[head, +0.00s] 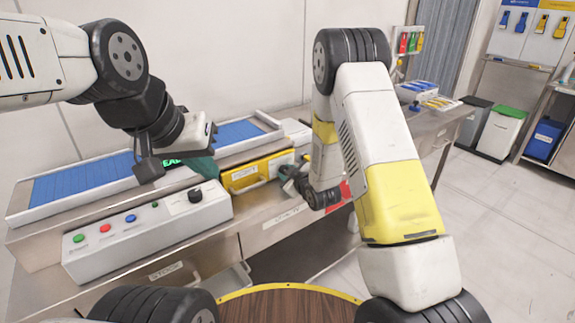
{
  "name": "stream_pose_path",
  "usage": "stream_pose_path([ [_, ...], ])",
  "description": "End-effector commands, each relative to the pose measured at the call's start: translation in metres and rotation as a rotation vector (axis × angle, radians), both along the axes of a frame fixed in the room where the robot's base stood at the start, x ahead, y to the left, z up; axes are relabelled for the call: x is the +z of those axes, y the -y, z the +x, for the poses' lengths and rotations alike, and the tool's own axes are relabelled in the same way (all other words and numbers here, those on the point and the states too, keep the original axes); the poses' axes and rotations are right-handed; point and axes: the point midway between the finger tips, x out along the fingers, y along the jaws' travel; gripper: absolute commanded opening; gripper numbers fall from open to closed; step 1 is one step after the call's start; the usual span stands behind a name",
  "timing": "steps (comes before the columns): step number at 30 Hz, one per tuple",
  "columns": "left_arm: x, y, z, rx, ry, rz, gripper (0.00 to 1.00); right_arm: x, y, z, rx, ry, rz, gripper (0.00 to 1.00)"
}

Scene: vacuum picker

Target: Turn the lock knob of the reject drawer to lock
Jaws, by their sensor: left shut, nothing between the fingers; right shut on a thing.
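The reject drawer (246,178) has a yellow front with a bar handle and a pale label, and sits shut in the machine's front. My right gripper (287,173) is at the right end of this yellow front, shut on what appears to be the lock knob. Its fingers hide the knob, so I cannot tell which way the knob points. My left gripper (204,172) is shut and empty, above the control box and left of the drawer, in front of a green-lit display.
The control box (140,235) with coloured buttons and a black rotary knob (195,195) stands left of the drawer. A blue conveyor belt (85,178) runs behind. An open grey bin (235,278) is below.

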Motion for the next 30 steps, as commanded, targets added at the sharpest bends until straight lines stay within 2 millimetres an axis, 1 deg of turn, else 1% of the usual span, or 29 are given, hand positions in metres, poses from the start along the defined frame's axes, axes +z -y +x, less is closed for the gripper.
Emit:
stream_pose_path([
  [6, 0.0000, 0.0000, 0.0000, 0.000, 0.000, 0.000, 0.00, -0.0006, -0.0015, -0.0005, 0.003, 0.078, -0.107, 0.00],
  [12, 0.0000, 0.0000, 0.0000, 0.000, 0.000, 0.000, 0.00, -0.0007, -0.0014, -0.0007, 0.002, 0.120, -0.163, 0.00],
  [29, 0.0000, 0.0000, 0.0000, 0.000, 0.000, 0.000, 0.00, -0.0006, -0.0011, -0.0005, 0.001, 0.138, -0.187, 0.00],
  [30, 0.0000, 0.0000, 0.0000, 0.000, 0.000, 0.000, 0.00, -0.0007, -0.0012, -0.0005, 0.001, 0.138, -0.187, 0.32],
])
